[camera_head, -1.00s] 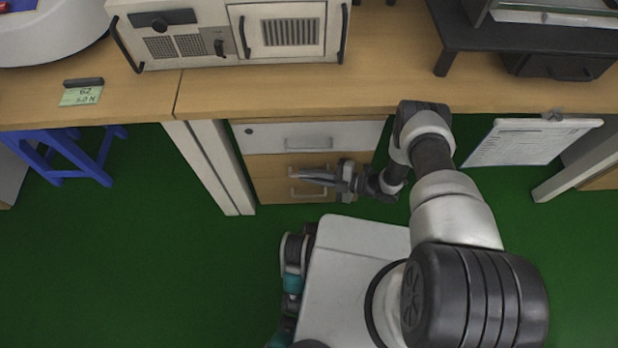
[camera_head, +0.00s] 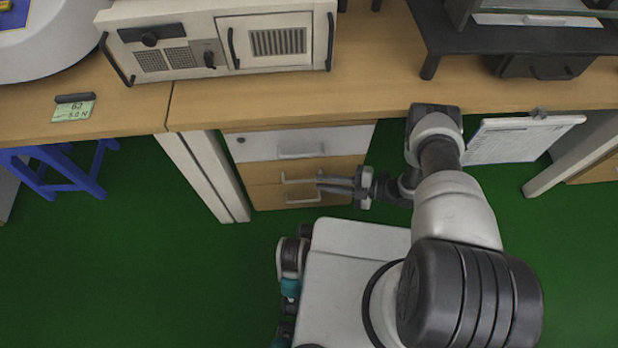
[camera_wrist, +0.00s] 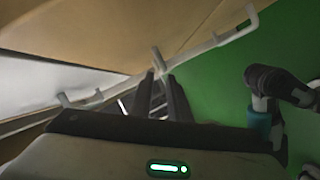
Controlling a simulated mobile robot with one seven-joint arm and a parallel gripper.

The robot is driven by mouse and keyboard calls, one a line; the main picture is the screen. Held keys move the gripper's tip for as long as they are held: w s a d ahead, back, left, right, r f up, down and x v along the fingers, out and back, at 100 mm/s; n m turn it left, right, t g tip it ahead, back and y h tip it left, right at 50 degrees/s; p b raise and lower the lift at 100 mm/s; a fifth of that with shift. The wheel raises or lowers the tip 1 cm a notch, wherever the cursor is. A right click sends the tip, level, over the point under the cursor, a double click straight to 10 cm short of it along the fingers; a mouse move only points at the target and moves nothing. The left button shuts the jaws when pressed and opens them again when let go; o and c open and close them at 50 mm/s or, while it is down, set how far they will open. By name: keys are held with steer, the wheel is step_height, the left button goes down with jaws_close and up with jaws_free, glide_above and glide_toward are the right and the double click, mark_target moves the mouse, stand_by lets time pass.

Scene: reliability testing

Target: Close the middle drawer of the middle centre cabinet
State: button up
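The cabinet under the desk has a white top drawer (camera_head: 268,146) and wooden drawers below it. The middle drawer (camera_head: 262,174) has a pale bar handle (camera_head: 300,179); how far it stands out is hard to tell from above. My gripper (camera_head: 322,184) is in front of the wooden drawers, its fingers pointing left, near the right end of the middle handle. In the wrist view my gripper (camera_wrist: 160,88) shows two dark fingers with a gap between them. A pale handle (camera_wrist: 235,35) crosses just beyond the fingertips; whether they touch it is unclear.
A lower drawer handle (camera_head: 303,200) is just below my gripper. A desk leg (camera_head: 215,175) stands left of the cabinet. A clipboard (camera_head: 515,140) hangs at the right. A blue stool (camera_head: 60,170) is at the left. Green floor (camera_head: 150,270) is open at the front left.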

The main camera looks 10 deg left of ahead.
steer(key=w+v, duration=0.1)
steer(key=v, duration=0.8)
steer(key=shift+s+d+p, duration=0.2)
steer(key=shift+s+p, duration=0.2)
steer(key=shift+s, duration=0.1)
steer(key=shift+r, duration=0.1)
steer(key=shift+r, duration=0.1)
